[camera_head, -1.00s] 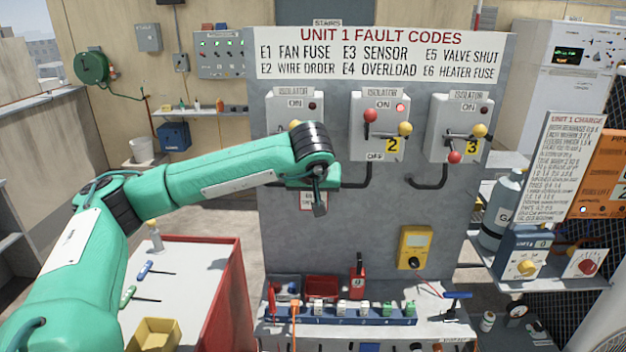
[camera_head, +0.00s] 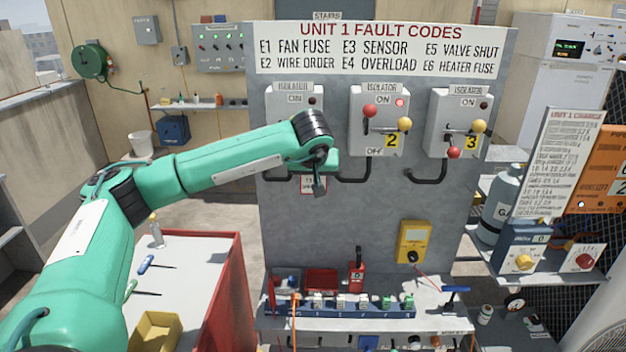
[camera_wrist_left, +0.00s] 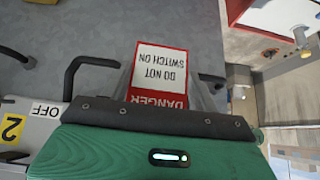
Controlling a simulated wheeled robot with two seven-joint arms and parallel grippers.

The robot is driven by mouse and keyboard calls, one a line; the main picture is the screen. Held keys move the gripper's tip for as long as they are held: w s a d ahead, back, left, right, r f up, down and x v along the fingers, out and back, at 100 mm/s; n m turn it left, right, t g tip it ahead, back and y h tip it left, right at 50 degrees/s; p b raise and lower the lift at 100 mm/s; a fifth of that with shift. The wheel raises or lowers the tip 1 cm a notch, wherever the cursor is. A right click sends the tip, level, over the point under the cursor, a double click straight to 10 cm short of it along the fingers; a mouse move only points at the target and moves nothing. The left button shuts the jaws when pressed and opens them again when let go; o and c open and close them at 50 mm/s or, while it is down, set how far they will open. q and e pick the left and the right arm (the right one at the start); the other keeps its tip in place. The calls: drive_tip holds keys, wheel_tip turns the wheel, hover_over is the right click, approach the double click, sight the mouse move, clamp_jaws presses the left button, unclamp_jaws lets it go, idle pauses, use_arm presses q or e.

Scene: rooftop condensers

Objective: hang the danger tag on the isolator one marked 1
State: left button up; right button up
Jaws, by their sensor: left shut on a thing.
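The danger tag (camera_wrist_left: 161,70), white and red with "DO NOT SWITCH ON", is held between the fingers of my left gripper (camera_head: 318,188). It appears upside down in the left wrist view, and a small part of the tag (camera_head: 307,184) shows beside the gripper in the head view. The leftmost isolator (camera_head: 287,98) has a dark lamp; my arm covers its lower part, so its handle and number are hidden. The gripper is below this isolator, in front of the grey panel. My right gripper is out of view.
Isolator 2 (camera_head: 358,134), with a lit red lamp, and isolator 3 (camera_head: 440,136) are to the right, with protruding handles. Black conduits (camera_head: 357,180) curve out below the isolators. A cluttered bench shelf (camera_head: 340,325) lies below. The panel's middle is clear.

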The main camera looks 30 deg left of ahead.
use_arm(q)
drive_tip(key=w, duration=0.1)
drive_tip(key=w+a, duration=0.2)
drive_tip(key=shift+w+f, duration=0.15)
drive_tip(key=shift+f, duration=0.15)
idle(0.6)
drive_tip(key=o, duration=1.1)
drive_tip(key=shift+r, duration=0.1)
